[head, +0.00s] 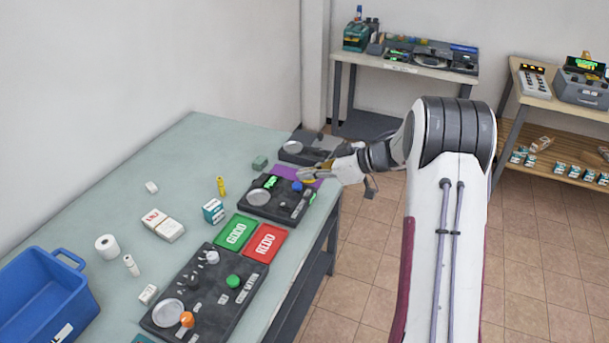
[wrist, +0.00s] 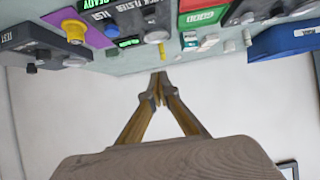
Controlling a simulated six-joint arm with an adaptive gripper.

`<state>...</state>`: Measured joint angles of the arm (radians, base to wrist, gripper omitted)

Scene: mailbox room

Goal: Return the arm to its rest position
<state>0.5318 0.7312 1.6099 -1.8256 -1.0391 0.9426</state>
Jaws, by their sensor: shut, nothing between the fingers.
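My gripper (head: 308,174) is at the far right end of the table, above the purple mat and close to the black panels in the head view. In the wrist view, my gripper (wrist: 158,76) has its two fingertips together with nothing between them. My arm reaches in from the right side of the head view and bends left toward the table. The pale green table (head: 130,180) stands below and left of the gripper. The wrist view is tilted, with the table across its top.
A black panel (head: 258,213) with a green display lies just below the gripper, with another panel (head: 296,158) behind it. Green GOOD (head: 235,232) and red REDO (head: 266,243) mats lie nearer. A blue bin (head: 40,300) stands at left. Floor (head: 370,260) is open to the right.

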